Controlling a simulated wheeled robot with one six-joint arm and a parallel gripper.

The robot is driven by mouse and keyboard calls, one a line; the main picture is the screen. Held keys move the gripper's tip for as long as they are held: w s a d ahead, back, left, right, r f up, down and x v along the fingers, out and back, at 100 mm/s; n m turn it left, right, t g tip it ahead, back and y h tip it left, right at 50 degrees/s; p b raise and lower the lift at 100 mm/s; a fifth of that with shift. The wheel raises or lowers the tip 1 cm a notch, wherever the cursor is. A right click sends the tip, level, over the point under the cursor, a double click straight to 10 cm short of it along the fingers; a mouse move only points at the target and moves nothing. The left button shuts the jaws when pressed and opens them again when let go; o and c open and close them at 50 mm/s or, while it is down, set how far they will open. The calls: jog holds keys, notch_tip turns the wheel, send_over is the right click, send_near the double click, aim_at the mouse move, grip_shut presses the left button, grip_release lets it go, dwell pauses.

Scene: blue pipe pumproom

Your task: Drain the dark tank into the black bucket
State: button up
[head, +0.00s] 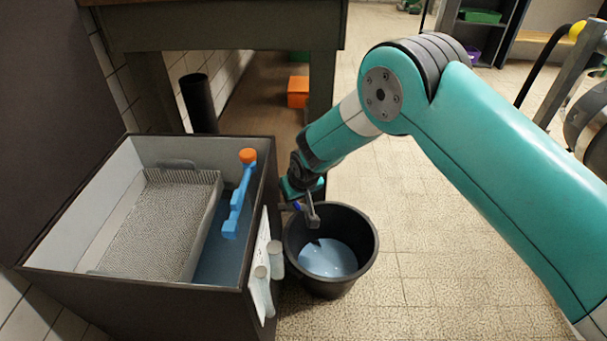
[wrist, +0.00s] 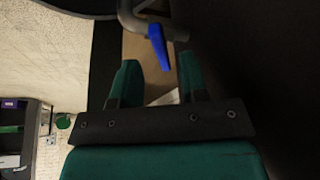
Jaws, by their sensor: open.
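The dark tank (head: 150,285) stands at the left, open at the top, with blue liquid (head: 218,258) inside. The black bucket (head: 367,250) stands on the floor against its right side and holds pale blue liquid (head: 328,258). A grey tap (head: 312,213) with a blue lever (head: 298,206) shows over the bucket's rim. In the wrist view the blue lever (wrist: 160,46) hangs from the grey pipe (wrist: 132,16), just beyond and between my fingertips. My gripper (head: 303,188) is open and empty beside the tap; it also shows in the wrist view (wrist: 157,75). Contact cannot be told.
In the tank are a grey mesh basket (head: 160,215) and a blue piece with an orange top (head: 240,195). Bottles (head: 262,287) hang on the tank's right wall. A bench (head: 220,25) stands behind, with an orange box (head: 298,92) beneath.

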jog(key=p+v, duration=0.4)
jog(key=v, duration=1)
jog(key=shift+r, duration=0.2)
jog(key=shift+d, duration=0.1)
